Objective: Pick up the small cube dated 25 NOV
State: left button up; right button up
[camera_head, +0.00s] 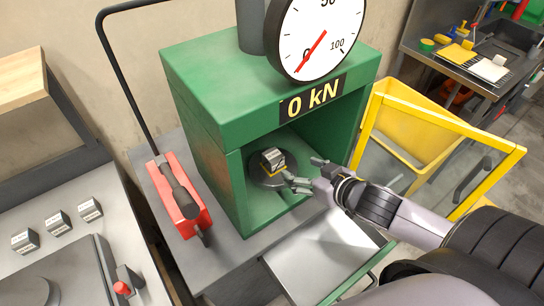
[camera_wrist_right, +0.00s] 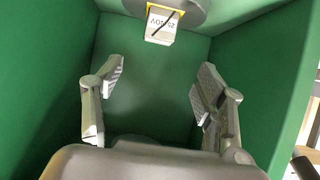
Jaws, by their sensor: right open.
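A small grey cube (camera_head: 271,158) sits on the round lower plate inside the green press (camera_head: 205,100), with yellow at its base. In the right wrist view the cube (camera_wrist_right: 162,25) is at the top centre; its white label seems to read 25 NOV, with a dark diagonal line across it. My right gripper (camera_head: 306,174) reaches in from the right at the press opening. It is open and empty, its fingers (camera_wrist_right: 160,82) spread apart, with the cube beyond the tips and not touched. My left gripper is not in view.
Three labelled cubes (camera_head: 57,223) stand on the left bench. A red hand pump (camera_head: 178,195) with a long lever is left of the press. The press walls are close around my gripper. A yellow-framed guard (camera_head: 450,120) and a metal tray (camera_head: 320,260) are near my arm.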

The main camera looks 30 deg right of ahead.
aim_at(275, 157)
jog(key=p+x, duration=0.1)
jog(key=x, duration=0.8)
jog(key=shift+w+r, duration=0.1)
jog(key=shift+w+p, duration=0.25)
jog(key=shift+p, duration=0.05)
jog(key=shift+w+f, duration=0.35)
jog(key=shift+w, duration=0.1)
jog(key=p+x, duration=0.1)
jog(key=x, duration=0.3)
jog(key=shift+p, duration=0.4)
jog(key=shift+w+f, duration=0.2)
jog(key=shift+f, duration=0.05)
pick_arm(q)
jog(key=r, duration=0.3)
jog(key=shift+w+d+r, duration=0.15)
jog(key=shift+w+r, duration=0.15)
